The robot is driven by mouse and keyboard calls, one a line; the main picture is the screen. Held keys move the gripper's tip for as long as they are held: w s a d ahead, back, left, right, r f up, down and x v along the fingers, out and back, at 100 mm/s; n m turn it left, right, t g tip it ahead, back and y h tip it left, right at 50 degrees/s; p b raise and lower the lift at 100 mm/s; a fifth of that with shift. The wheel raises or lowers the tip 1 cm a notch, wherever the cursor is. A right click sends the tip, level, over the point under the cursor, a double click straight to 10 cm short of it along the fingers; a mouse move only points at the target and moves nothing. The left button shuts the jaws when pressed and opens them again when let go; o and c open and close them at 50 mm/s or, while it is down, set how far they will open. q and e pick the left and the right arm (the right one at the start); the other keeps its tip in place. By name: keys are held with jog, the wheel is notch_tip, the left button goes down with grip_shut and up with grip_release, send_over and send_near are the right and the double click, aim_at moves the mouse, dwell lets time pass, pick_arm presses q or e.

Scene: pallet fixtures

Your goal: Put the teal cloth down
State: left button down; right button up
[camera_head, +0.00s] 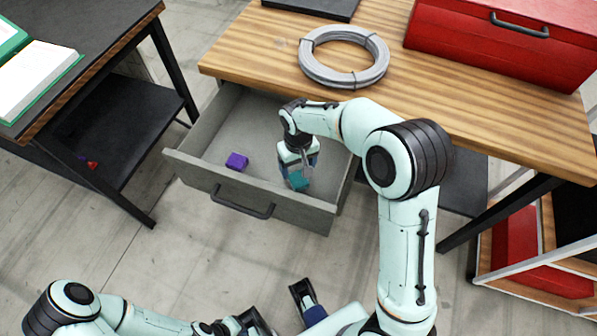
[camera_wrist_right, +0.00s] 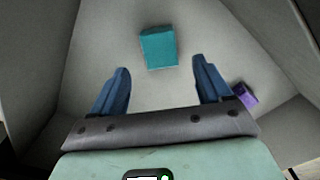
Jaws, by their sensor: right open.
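The teal cloth, a small folded block, lies on the floor of the open grey drawer (camera_head: 205,183). It shows in the right wrist view (camera_wrist_right: 158,47), ahead of and between the fingertips, with neither finger touching it. In the head view the cloth (camera_head: 299,182) is partly covered by my right gripper (camera_head: 298,168). My right gripper points down into the drawer, open and empty, with its blue fingers (camera_wrist_right: 160,83) spread apart. My left gripper (camera_head: 244,322) is low at the bottom edge of the head view, away from the drawer; its jaws are not clear.
A purple block (camera_head: 237,161) lies in the drawer left of the cloth. Above the drawer, the wooden tabletop (camera_head: 260,55) holds a wire coil (camera_head: 343,56) and a red toolbox (camera_head: 500,45). A dark table (camera_head: 95,60) with an open book (camera_head: 30,80) stands left.

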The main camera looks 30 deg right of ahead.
aim_at(298, 178)
notch_tip(298, 178, up, 6)
jog(key=shift+p, duration=0.35)
jog(key=shift+r, duration=0.15)
